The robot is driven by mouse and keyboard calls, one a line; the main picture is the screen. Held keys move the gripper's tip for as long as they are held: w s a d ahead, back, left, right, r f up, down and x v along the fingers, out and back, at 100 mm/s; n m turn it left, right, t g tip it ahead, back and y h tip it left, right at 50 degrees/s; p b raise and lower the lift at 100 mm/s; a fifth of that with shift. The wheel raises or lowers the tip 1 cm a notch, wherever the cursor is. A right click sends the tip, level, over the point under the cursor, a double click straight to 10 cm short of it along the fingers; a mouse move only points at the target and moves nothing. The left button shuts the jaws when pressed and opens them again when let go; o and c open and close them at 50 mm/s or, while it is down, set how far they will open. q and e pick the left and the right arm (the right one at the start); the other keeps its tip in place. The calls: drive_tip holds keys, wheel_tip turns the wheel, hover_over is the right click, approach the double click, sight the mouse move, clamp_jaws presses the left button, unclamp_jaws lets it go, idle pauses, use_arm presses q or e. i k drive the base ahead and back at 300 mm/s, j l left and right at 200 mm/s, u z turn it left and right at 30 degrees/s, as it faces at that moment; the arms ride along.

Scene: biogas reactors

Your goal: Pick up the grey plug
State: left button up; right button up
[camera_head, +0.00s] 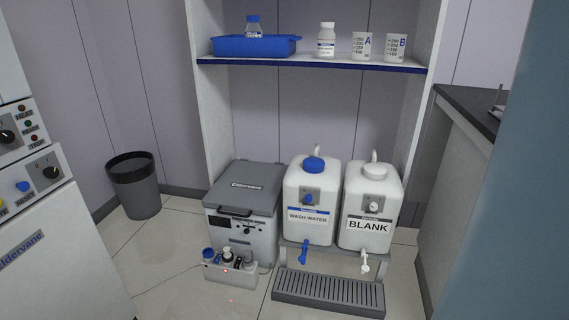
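I cannot make out a grey plug for certain in this view. A small pale rack (230,276) stands on the floor in front of the grey cool box (245,200). It holds several small items, among them a blue-capped one (208,253) and a white one with a dark top (227,256). They are too small to tell whether one is a plug. Neither of my grippers is in view.
The WASH WATER container (309,232) and the BLANK container (369,241) stand on a stand behind a floor grate (327,291). A shelf (300,64) holds a blue tray (233,46), a bottle and beakers. A bin (137,190) stands left. Open floor lies beside it.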

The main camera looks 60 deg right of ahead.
sight(248, 258)
drive_tip(key=z, duration=1.5)
